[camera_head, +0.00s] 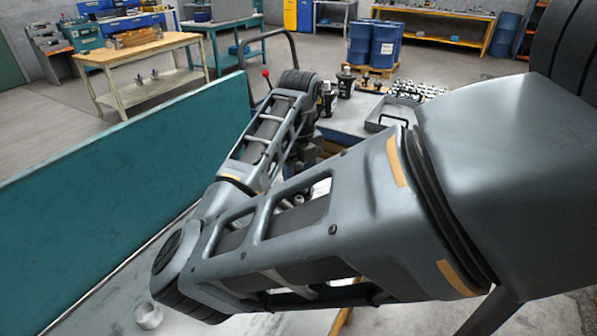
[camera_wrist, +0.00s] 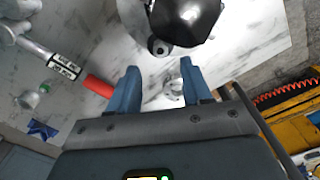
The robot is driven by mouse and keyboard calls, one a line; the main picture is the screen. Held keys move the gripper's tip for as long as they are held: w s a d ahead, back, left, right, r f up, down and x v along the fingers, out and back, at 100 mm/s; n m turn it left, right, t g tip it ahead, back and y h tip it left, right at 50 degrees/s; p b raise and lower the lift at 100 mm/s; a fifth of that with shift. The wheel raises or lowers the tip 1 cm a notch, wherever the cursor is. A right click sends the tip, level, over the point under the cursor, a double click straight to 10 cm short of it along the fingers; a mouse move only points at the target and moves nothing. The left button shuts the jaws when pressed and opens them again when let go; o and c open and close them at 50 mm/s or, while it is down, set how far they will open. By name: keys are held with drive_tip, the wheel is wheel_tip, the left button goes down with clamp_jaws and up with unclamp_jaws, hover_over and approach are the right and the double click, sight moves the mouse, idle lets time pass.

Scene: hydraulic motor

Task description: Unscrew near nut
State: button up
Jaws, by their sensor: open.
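In the wrist view my gripper (camera_wrist: 159,67) is open, its two blue fingers apart with nothing held between them. A small silvery part (camera_wrist: 173,90) shows in the gap between the fingers, close to the right one. It may be the near nut, but it is too small to tell, and I cannot tell its distance from the fingers. A dark, shiny body (camera_wrist: 183,20), possibly the motor, is beyond the fingertips, with a small round dark part (camera_wrist: 158,47) below it. In the head view my arm covers the work area, and I cannot make out the nut there.
The wrist view shows a red cylinder (camera_wrist: 98,86) left of the fingers and a labelled cylinder (camera_wrist: 50,57) farther left. In the head view a teal panel (camera_head: 110,160) borders the bench on the left. A grey tray (camera_head: 395,113) and several small parts lie behind my arm.

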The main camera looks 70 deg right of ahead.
drive_tip(key=shift+f+b, duration=2.05)
drive_tip(key=shift+f, duration=1)
drive_tip(key=shift+c, duration=0.4)
clamp_jaws()
drive_tip(key=shift+c, duration=0.8)
unclamp_jaws()
